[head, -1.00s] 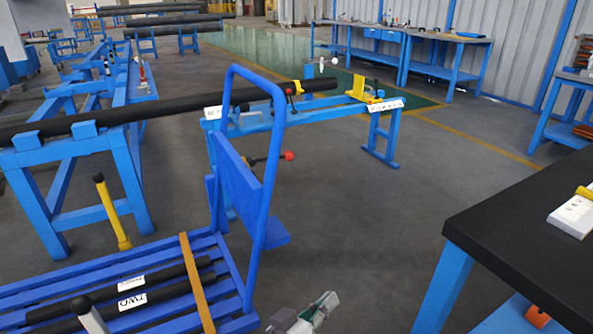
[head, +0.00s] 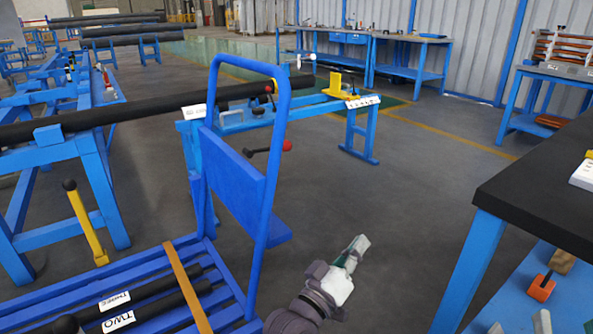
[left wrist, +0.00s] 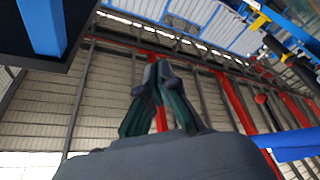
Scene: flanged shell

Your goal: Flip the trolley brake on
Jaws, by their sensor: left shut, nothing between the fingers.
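The blue trolley (head: 240,312) stands at the lower left, with an upright tubular handle and a blue panel. A dark lever with a red knob (head: 287,145) sticks out behind the handle; the red knob also shows in the left wrist view (left wrist: 260,98). I cannot tell for certain whether this lever is the brake. My left gripper (head: 358,245) is shut and empty, apart from the trolley, to the right of its handle. Its shut fingers fill the middle of the left wrist view (left wrist: 157,75). Two pale tips at the bottom right may be my right gripper (head: 518,322).
A yellow lever with a black knob (head: 85,222) stands beside the trolley. A blue stand (head: 350,130) with a dark pipe is behind. A black-topped table (head: 545,195) is at the right, with a lower shelf. Grey floor (head: 400,185) between is clear.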

